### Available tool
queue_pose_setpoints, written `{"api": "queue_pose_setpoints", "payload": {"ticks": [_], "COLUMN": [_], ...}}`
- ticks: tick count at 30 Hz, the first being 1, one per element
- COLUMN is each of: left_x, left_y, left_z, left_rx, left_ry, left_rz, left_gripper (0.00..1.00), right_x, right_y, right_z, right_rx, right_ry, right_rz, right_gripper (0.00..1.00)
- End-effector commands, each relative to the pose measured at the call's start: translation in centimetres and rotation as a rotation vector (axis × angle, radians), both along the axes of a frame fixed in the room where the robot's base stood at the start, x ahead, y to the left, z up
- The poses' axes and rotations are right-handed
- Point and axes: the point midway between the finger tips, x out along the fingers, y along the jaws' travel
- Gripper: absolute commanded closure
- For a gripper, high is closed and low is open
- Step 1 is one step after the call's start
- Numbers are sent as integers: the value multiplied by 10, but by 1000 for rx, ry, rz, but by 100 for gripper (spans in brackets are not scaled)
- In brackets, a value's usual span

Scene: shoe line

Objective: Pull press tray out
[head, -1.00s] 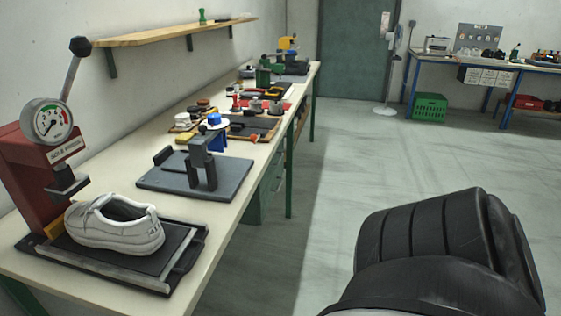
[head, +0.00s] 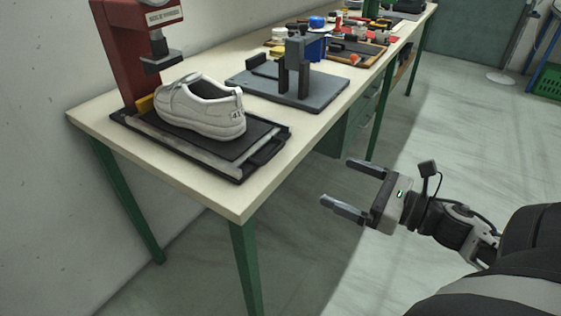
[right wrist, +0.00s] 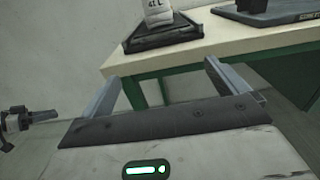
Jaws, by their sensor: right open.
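The black press tray (head: 232,171) with a grey rail lies on the bench under the red sole press (head: 124,50). A white shoe (head: 203,110) marked 41 rests on it. The tray's handle end (head: 270,149) points toward the bench's front edge. My right gripper (head: 338,182) is open and empty, off the bench to the right of the tray and apart from it. In the right wrist view the tray (right wrist: 165,38) shows beyond the open fingers. What looks like my left gripper (right wrist: 14,124) shows at that view's left edge; its jaws are unclear.
A grey fixture plate (head: 315,92) with an upright clamp stands right of the tray on the bench (head: 205,190). Several tools and parts lie farther back. A green bench leg (head: 245,265) stands below the near corner.

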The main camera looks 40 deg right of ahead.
Motion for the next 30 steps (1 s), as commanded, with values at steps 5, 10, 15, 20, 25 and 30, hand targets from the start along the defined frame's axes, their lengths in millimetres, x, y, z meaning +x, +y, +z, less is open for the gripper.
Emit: {"api": "queue_pose_setpoints", "payload": {"ticks": [5,10,15,20,25,30], "left_x": [0,0,0,-1,-1,0], "left_y": [0,0,1,1,2,2], "left_z": [2,4,4,3,1,2], "left_rx": [3,5,7,11,17,19], "left_ry": [1,1,2,6,10,7], "left_rz": [0,-1,-1,-1,-2,-4], "left_gripper": [67,67,67,67,67,67], "right_x": [28,63,95,119,135,141], "right_y": [12,26,39,49,56,58], "right_z": [3,3,3,2,1,0], "right_rx": [0,2,2,4,6,5], "right_ry": [-4,-4,-2,-1,2,3], "right_rz": [3,1,-1,-2,-3,-3], "right_gripper": [2,2,2,2,2,2]}}
